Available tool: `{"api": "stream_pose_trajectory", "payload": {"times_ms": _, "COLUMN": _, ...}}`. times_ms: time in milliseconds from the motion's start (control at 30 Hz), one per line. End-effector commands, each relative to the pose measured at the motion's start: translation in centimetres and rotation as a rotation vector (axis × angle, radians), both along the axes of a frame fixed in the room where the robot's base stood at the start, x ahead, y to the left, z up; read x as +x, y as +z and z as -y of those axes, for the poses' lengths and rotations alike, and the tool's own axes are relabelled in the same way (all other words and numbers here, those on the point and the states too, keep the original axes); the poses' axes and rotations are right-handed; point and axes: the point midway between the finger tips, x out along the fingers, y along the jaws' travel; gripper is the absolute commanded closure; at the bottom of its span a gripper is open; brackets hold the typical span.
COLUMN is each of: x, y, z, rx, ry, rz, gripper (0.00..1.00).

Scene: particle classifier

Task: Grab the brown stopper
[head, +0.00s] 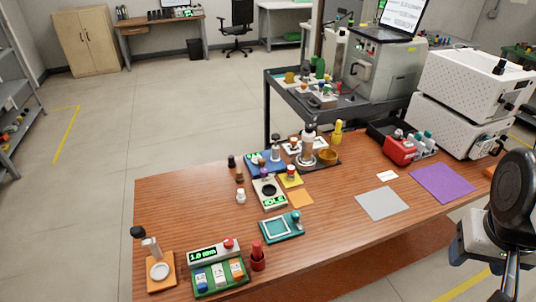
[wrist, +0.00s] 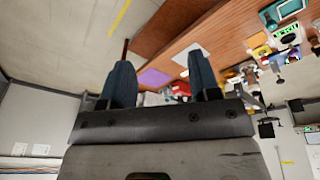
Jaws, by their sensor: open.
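Two small brown items stand on the wooden table left of the blue tray in the head view: a dark brown one (head: 231,162) and a lighter brown one (head: 239,178). They are too small to tell for certain which is the brown stopper. My gripper (wrist: 161,78) is open and empty in the wrist view, with its two dark fingers well apart. In the head view my arm and gripper are at the right edge, off the table's front side and far from the brown items.
The wooden table (head: 340,235) holds a blue tray (head: 268,170), a scale (head: 270,194), a teal-framed plate (head: 281,227), a red rack (head: 402,149), a grey mat (head: 382,203) and a purple mat (head: 442,184). White perforated boxes (head: 470,80) stand at the back right. The table's front middle is clear.

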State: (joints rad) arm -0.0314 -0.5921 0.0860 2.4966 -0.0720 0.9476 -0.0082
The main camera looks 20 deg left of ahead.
Motion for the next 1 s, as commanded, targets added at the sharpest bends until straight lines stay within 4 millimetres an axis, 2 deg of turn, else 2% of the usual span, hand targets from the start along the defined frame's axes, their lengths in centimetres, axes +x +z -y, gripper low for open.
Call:
{"api": "stream_pose_trajectory", "payload": {"times_ms": 267, "x": 5.5, "y": -0.1, "z": -1.8, "rx": -0.146, "ry": 0.217, "rz": -0.065, "gripper": 0.44}}
{"api": "stream_pose_trajectory", "payload": {"times_ms": 567, "x": 12.2, "y": -0.9, "z": -5.3, "rx": -0.331, "ry": 0.487, "rz": -0.132, "gripper": 0.44}}
{"api": "stream_pose_trajectory", "payload": {"times_ms": 767, "x": 16.6, "y": -1.9, "z": -8.5, "rx": -0.456, "ry": 0.667, "rz": -0.169, "gripper": 0.44}}
{"api": "stream_pose_trajectory", "payload": {"times_ms": 1000, "x": 21.6, "y": -3.7, "z": -13.6, "rx": -0.608, "ry": 0.885, "rz": -0.209, "gripper": 0.44}}
